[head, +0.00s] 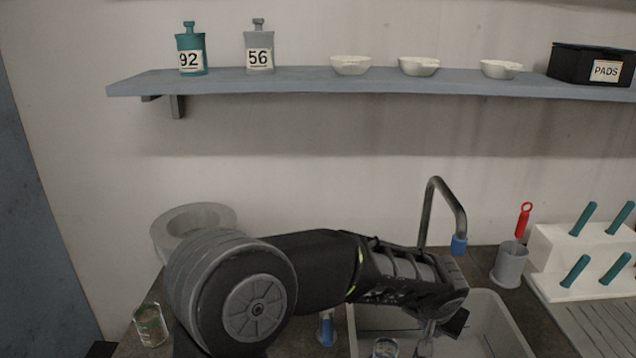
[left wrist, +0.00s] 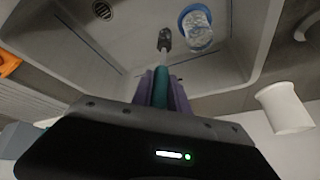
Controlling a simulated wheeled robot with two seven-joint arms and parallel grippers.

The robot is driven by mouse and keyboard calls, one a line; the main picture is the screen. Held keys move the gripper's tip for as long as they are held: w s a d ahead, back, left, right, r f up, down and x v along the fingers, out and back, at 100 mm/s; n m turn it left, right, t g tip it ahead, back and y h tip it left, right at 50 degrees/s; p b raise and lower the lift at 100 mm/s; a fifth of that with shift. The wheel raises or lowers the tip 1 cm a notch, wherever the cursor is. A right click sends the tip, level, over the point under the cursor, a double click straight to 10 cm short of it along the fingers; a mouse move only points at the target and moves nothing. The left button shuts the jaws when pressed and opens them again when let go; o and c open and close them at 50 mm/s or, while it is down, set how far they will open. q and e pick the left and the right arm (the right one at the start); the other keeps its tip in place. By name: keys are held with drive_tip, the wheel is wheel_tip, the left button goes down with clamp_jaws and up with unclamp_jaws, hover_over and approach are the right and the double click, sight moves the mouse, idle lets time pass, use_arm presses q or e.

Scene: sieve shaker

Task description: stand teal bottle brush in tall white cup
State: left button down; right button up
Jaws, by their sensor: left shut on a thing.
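The teal bottle brush shows in the left wrist view as a teal handle (left wrist: 160,84) with a grey end (left wrist: 165,41) beyond the fingers. My left gripper (left wrist: 163,88) is shut on the handle, with a purple finger on each side, above the sink. In the head view my left gripper (head: 438,328) is over the sink and mostly hidden by its own wrist. A tall white cup (left wrist: 286,108) stands on the counter at the right of the left wrist view, apart from the gripper. I cannot make it out in the head view. My right gripper is not in view.
The grey sink (head: 505,318) holds a clear jar (left wrist: 198,32) close to the brush end. A tap (head: 462,220) arches behind the sink. A grey holder (head: 509,265) with a red-handled tool and a white rack (head: 560,250) with teal handles stand right.

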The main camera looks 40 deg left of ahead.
use_arm(q)
drive_tip(key=shift+r, duration=0.1)
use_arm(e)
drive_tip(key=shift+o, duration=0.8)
use_arm(q)
drive_tip(key=a+r+n+y+p, duration=0.2)
drive_tip(key=a+r+n+p, duration=0.2)
drive_tip(key=a+r+p, duration=1)
drive_tip(key=a+r, duration=1)
drive_tip(key=a, duration=0.4)
drive_tip(key=shift+r+t, duration=0.25)
drive_tip(key=shift+t, duration=0.05)
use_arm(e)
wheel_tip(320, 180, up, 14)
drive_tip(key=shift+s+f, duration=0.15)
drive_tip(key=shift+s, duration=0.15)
use_arm(q)
drive_tip(key=shift+w+f, duration=0.1)
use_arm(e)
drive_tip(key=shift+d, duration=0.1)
